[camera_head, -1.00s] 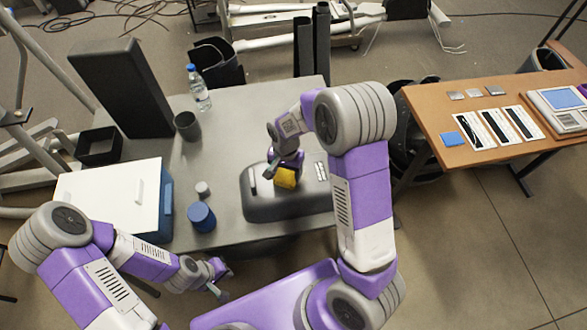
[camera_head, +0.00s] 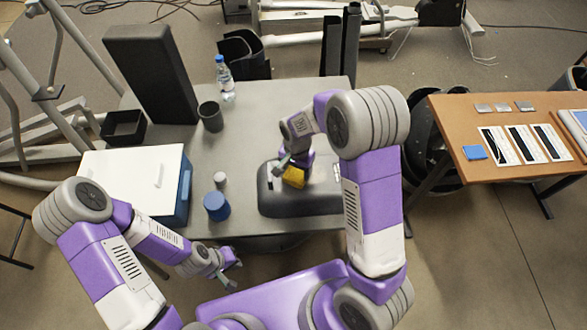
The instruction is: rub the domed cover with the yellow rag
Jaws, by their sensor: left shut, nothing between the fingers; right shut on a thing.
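The domed cover (camera_head: 300,205) is a dark grey, rounded elliptical shell lying at the front right of the grey table. The yellow rag (camera_head: 294,178) is on top of the cover, left of its middle. My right gripper (camera_head: 286,171) comes down over the cover and is shut on the rag, which hangs at its fingertips and appears to touch the cover's top. The arm hides part of the cover's right side. My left gripper (camera_head: 232,273) is shut and empty, low in front of the table's front edge, away from the cover.
On the grey table (camera_head: 255,105), a blue jar (camera_head: 216,206), a small grey cylinder (camera_head: 220,180) and a white-lidded blue box (camera_head: 135,180) stand left of the cover. A dark cup (camera_head: 210,116) and a bottle (camera_head: 225,80) stand behind. An orange-brown table (camera_head: 455,115) is at right.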

